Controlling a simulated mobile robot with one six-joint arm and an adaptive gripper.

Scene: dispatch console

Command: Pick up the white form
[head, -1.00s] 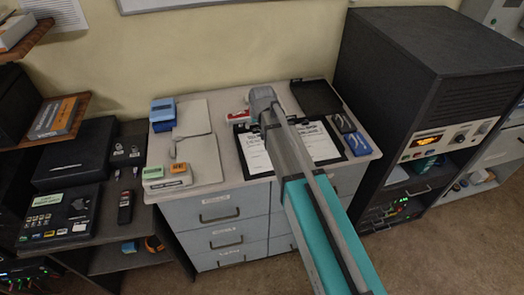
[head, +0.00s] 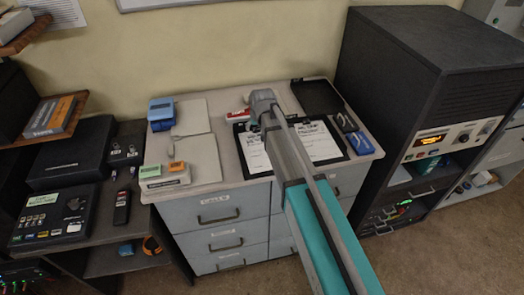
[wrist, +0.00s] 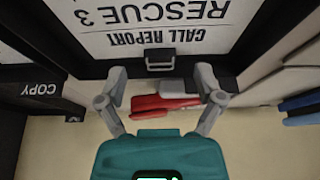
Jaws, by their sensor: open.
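The white form (head: 319,146) lies on a black clipboard (head: 347,150) on top of the grey drawer cabinet; my arm crosses over its middle in the head view. In the wrist view the form (wrist: 160,20) appears upside down, printed "CALL REPORT" and "RESCUE 3", with the clipboard's metal clip (wrist: 160,58) at its edge. My gripper (wrist: 161,72) is open, its fingers spread on either side of the clip. Nothing is between the fingers in a grip. Its height above the clipboard is hard to tell. In the head view my arm hides the fingers.
A red stapler-like object (wrist: 165,104) lies just beyond the clip. A tall dark equipment rack (head: 400,90) stands at the right. Folders (head: 190,155) lie left.

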